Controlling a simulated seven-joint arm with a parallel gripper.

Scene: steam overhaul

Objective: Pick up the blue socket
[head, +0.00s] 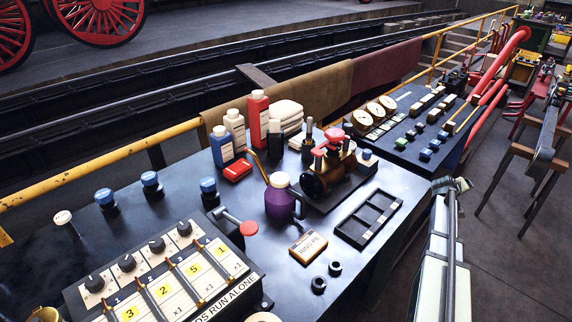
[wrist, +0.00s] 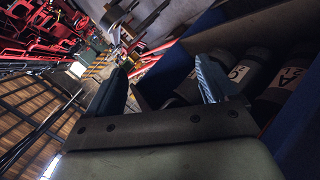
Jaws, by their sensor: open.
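My gripper (wrist: 162,78) shows in the wrist view with its two bluish fingers spread apart and nothing visible between them. Its fingers do not show clearly in the head view. I cannot pick out a blue socket for certain. In the head view, two small dark ring-shaped pieces, one nearer (head: 318,284) and one farther (head: 335,268), lie on the dark bench (head: 235,275); they look black. A small blue-topped piece (head: 367,158) stands beside the brass and red device (head: 328,172).
Blue-topped knobs (head: 150,181) stand at the bench's left. A purple jug (head: 279,198), a labelled box (head: 308,247) and an empty black tray (head: 369,218) occupy the middle. Bottles (head: 235,130) stand behind. In the wrist view, dark labelled cylinders (wrist: 240,72) lie close to the right finger.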

